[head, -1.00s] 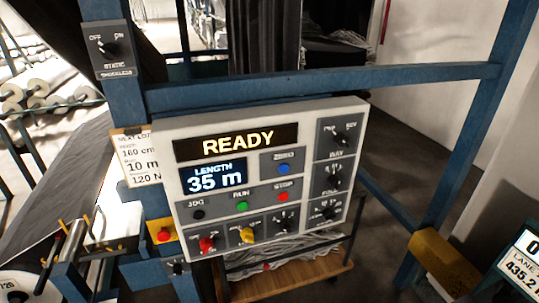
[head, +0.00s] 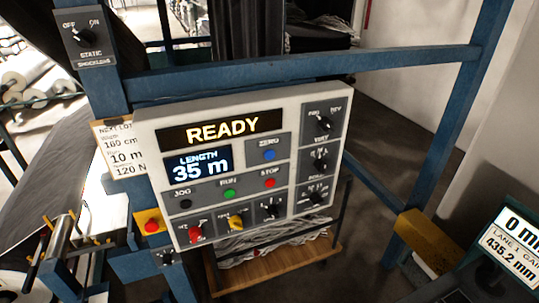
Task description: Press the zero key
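The zero key is a blue round button (head: 269,155) under the label ZERO, at the upper middle of a white control panel (head: 150,125) in the head view. The panel's top display (head: 222,130) reads READY. The length display (head: 198,166) below it reads 35 m. A black JOG button (head: 186,204), a green RUN button (head: 229,194) and a red STOP button (head: 270,183) sit in a row under the displays. Neither of my grippers shows in the head view, and nothing covers the zero key.
Blue frame bars (head: 300,70) run above and beside the panel. A red button on a yellow box (head: 152,226) is at its lower left. A grey screen reading 435.2 mm (head: 514,246) stands at the lower right. A wooden cart shelf (head: 270,268) is below.

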